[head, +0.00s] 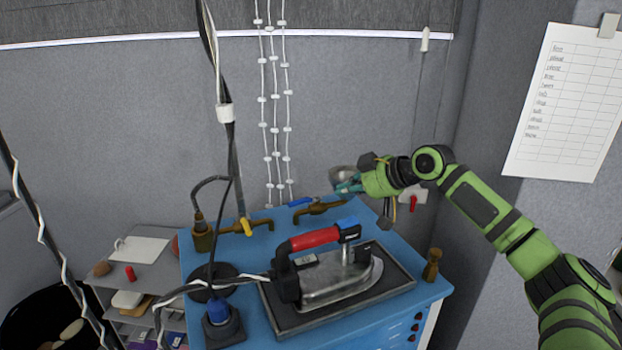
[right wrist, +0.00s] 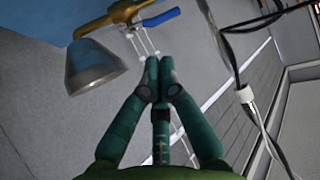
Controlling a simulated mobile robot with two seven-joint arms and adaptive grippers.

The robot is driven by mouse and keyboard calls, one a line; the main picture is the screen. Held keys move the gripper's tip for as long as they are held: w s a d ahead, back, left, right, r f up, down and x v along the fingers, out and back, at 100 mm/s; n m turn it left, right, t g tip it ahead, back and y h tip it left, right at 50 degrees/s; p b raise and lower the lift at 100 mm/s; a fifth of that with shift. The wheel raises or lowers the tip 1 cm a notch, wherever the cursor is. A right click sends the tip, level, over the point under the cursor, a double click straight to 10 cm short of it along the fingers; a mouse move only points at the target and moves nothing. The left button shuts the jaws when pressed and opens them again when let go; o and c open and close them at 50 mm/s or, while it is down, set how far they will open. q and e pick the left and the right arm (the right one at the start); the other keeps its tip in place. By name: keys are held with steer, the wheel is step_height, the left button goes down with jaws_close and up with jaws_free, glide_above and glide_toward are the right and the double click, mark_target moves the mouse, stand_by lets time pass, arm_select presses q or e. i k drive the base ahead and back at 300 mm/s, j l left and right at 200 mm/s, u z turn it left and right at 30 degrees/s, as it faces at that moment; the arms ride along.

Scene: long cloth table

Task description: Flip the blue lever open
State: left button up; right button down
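The blue lever (head: 300,202) sits on a brass valve (head: 322,209) at the back of the blue cabinet top. In the right wrist view the blue lever (right wrist: 162,17) juts from the brass pipe, beyond my fingertips. My right gripper (head: 347,187) is just right of and above the lever in the head view. Its teal fingers (right wrist: 159,62) are together at the tips with nothing seen between them. A visible gap lies between fingertips and lever in the wrist view. My left gripper is not in view.
A grey metal cone (right wrist: 92,65) hangs by the pipe. A second brass tap with a yellow lever (head: 247,227) stands left. An iron with a red handle (head: 314,238) rests on a dark tray (head: 400,277) in front. Cables hang at the left.

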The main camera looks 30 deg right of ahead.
mark_target(305, 200)
steer(key=k+l, duration=0.25)
steer(key=k, duration=0.2)
steer(key=k+l, duration=0.25)
steer(key=k, duration=0.25)
